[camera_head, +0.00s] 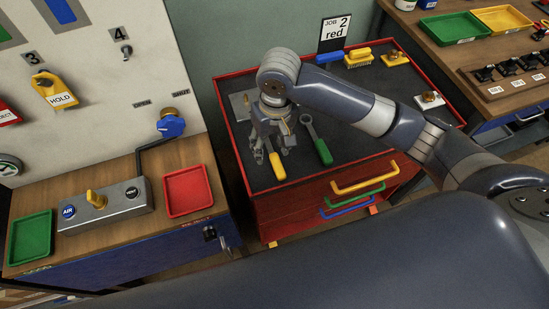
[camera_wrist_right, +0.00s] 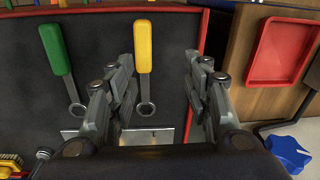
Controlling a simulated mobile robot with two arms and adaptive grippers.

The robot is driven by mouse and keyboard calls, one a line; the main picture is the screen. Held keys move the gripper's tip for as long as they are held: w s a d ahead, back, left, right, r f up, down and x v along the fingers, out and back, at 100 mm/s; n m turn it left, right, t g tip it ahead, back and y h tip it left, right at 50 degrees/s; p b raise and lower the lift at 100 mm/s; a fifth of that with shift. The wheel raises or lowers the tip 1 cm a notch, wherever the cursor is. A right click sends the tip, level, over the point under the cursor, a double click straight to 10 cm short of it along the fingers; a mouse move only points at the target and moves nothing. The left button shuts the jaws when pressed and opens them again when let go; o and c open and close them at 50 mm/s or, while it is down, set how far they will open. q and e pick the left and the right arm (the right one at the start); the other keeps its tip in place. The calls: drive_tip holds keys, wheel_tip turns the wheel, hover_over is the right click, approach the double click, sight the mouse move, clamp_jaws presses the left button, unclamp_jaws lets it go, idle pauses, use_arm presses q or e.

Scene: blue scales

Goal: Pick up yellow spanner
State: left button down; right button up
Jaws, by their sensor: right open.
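The yellow spanner (camera_head: 277,165) lies on the dark top of the red tool cabinet, its yellow handle toward the front edge. In the right wrist view the yellow spanner (camera_wrist_right: 144,48) shows its handle and ring end, between my open fingers and nearer the left one. My right gripper (camera_head: 268,150) is above the cabinet top, over the spanner's head end, partly hiding it in the head view. In the wrist view the right gripper (camera_wrist_right: 160,85) has its fingers spread apart with nothing held. My left gripper is not in view.
A green spanner (camera_head: 322,150) lies beside the yellow one; it also shows in the wrist view (camera_wrist_right: 57,52). A metal plate (camera_head: 241,103) lies by the gripper. Brushes (camera_head: 358,56) sit at the back. A red tray (camera_head: 188,191) is on the bench at left.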

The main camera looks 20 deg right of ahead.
drive_tip(key=w+d+r, duration=0.1)
drive_tip(key=d+r, duration=0.1)
drive_tip(key=m, duration=0.1)
hover_over(276, 160)
drive_tip(key=shift+h, duration=0.4)
drive_tip(key=f, duration=0.5)
drive_tip(key=shift+d+f+p, duration=0.2)
drive_tip(key=shift+f+p, duration=0.2)
drive_tip(key=f+p, duration=0.1)
drive_tip(key=f, duration=0.3)
drive_tip(key=shift+a+f, duration=0.1)
drive_tip(key=shift+a, duration=0.1)
drive_tip(key=shift+f, duration=0.5)
clamp_jaws()
